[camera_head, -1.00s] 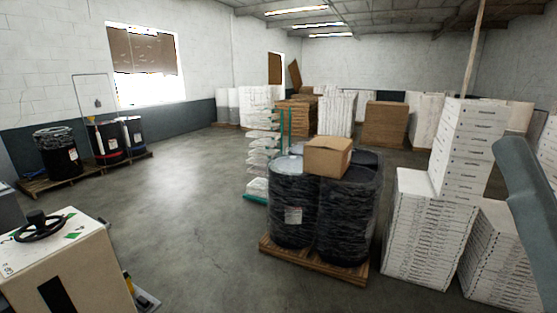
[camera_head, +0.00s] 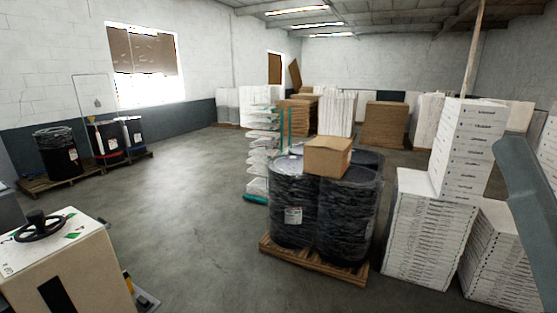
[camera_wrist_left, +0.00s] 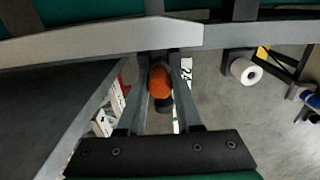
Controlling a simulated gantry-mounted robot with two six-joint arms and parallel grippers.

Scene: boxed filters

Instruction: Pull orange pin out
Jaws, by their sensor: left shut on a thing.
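In the left wrist view, the orange pin (camera_wrist_left: 160,82) shows as a rounded orange knob between my two left fingers. My left gripper (camera_wrist_left: 161,62) is shut on it. A grey beam (camera_wrist_left: 100,40) runs across the picture just beyond the fingertips, and the pin is close to its lower edge. I cannot tell whether the pin is still seated in something; its far end is hidden. The head view shows neither the pin nor my left gripper. My right gripper is in neither view.
The left wrist view shows a white paper roll (camera_wrist_left: 245,71) to the right, with bare floor around it. The head view shows wrapped drums with a cardboard box (camera_head: 327,157) on a pallet, stacks of white boxes (camera_head: 432,235), and open floor at middle left.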

